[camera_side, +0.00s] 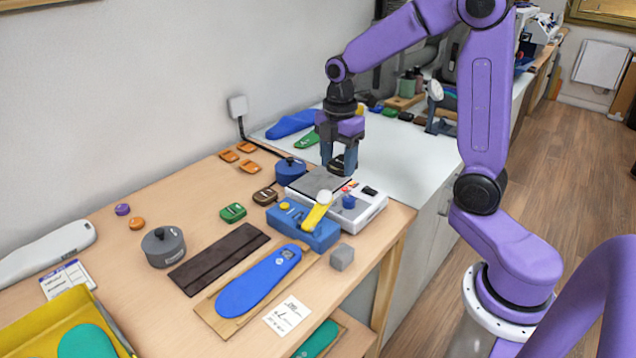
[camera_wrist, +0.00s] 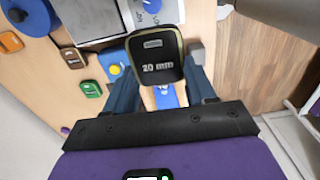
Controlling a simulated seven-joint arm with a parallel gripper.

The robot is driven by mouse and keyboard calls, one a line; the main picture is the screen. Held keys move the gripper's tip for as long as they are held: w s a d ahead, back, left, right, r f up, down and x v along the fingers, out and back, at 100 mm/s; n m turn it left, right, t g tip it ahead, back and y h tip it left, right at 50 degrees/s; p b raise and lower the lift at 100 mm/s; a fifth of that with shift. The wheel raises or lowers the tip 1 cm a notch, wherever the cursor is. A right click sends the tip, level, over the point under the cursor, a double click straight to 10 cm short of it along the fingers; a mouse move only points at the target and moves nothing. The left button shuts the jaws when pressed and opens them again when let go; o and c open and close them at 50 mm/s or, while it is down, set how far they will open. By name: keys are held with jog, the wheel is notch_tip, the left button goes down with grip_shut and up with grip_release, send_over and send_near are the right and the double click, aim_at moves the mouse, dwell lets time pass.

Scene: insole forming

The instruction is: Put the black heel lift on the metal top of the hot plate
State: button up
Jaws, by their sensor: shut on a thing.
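The black heel lift (camera_wrist: 155,57), marked "20 mm", is held between the two fingers of my gripper (camera_wrist: 158,80) in the wrist view. In the side view it is a small dark shape (camera_side: 338,164) at the fingertips of my gripper (camera_side: 340,160). The hot plate is a light grey box (camera_side: 369,208) with a flat square metal top (camera_side: 312,182), a blue knob and a red button. In the side view my gripper appears over the far right part of the metal top, with the lift above it. Part of the metal top (camera_wrist: 92,18) shows in the wrist view.
A blue clamp block (camera_side: 318,236) with a yellow lever stands just in front of the hot plate. A blue pot (camera_side: 290,171) is close to its left. Green (camera_side: 233,212) and brown (camera_side: 265,195) heel lifts and a grey cube (camera_side: 342,257) lie nearby.

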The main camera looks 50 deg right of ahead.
jog(key=d, duration=0.2)
jog(key=s+d, duration=0.1)
jog(key=shift+s+d+r, duration=0.1)
jog(key=shift+d+r, duration=0.2)
jog(key=shift+r, duration=0.1)
jog(key=shift+d, duration=0.35)
jog(key=w+d+f, duration=0.2)
jog(key=w+f, duration=0.3)
jog(key=w, duration=0.4)
send_over(317, 183)
jog(key=f, duration=0.4)
jog(key=shift+s+a+f, duration=0.15)
jog(key=shift+s, duration=0.1)
jog(key=shift+w+f, duration=0.1)
jog(key=shift+f, duration=0.1)
jog(key=shift+w+f, duration=0.1)
jog(key=shift+f, duration=1.5)
jog(key=shift+f, duration=0.2)
jog(key=o, duration=1)
